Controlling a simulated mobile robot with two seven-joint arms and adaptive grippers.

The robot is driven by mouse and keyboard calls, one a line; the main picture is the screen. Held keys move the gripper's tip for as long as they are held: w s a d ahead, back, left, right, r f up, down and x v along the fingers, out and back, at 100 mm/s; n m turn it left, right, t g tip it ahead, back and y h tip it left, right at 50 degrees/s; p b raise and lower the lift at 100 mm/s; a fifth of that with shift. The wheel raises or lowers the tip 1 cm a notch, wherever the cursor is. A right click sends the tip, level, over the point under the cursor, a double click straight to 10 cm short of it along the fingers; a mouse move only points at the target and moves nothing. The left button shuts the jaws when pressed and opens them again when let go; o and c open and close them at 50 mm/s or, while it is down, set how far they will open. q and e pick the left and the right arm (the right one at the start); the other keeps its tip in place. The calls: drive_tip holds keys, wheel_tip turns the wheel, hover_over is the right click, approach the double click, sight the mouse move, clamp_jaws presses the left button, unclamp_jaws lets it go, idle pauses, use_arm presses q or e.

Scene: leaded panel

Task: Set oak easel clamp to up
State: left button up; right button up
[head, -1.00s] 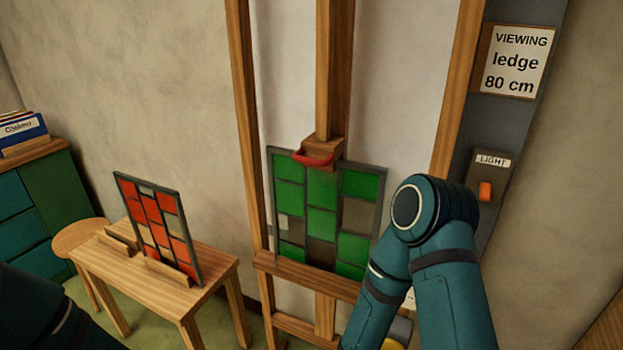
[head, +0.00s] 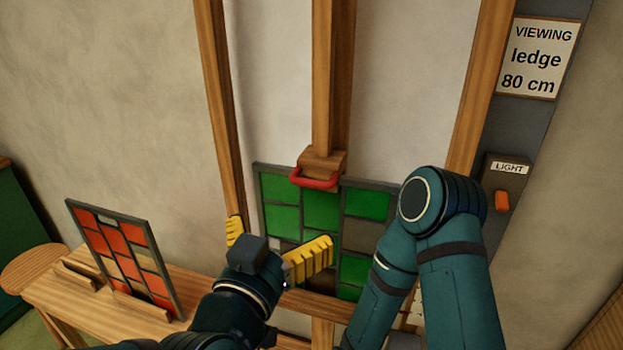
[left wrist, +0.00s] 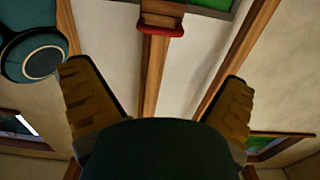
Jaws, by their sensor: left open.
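The oak easel clamp (head: 322,163) is a wooden block on the easel's central post, with a red handle (head: 314,181) at its front. It sits at the top edge of the green leaded panel (head: 368,204), which stands on the easel ledge. My left gripper (head: 280,245) is open and empty, in front of the panel and below the clamp. In the left wrist view the clamp's red handle (left wrist: 160,29) shows at the top, beyond the two spread yellow fingers (left wrist: 158,95). The handle and gripper are apart. My right arm shows at the right, but its gripper is hidden.
A red leaded panel (head: 125,258) stands in slotted holders on a wooden table (head: 60,300) at the left. A round stool (head: 32,264) is behind it. At the right are a light switch (head: 502,201) and a viewing ledge sign (head: 537,58). My right arm stands close to the panel's right side.

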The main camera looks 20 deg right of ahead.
sight(310, 185)
use_arm(q)
drive_tip(key=p+x, duration=0.4)
drive_tip(key=x, duration=0.9)
drive_tip(key=shift+w+d+p, duration=0.1)
drive_tip(key=shift+p, duration=0.3)
drive_tip(key=c, duration=1.2)
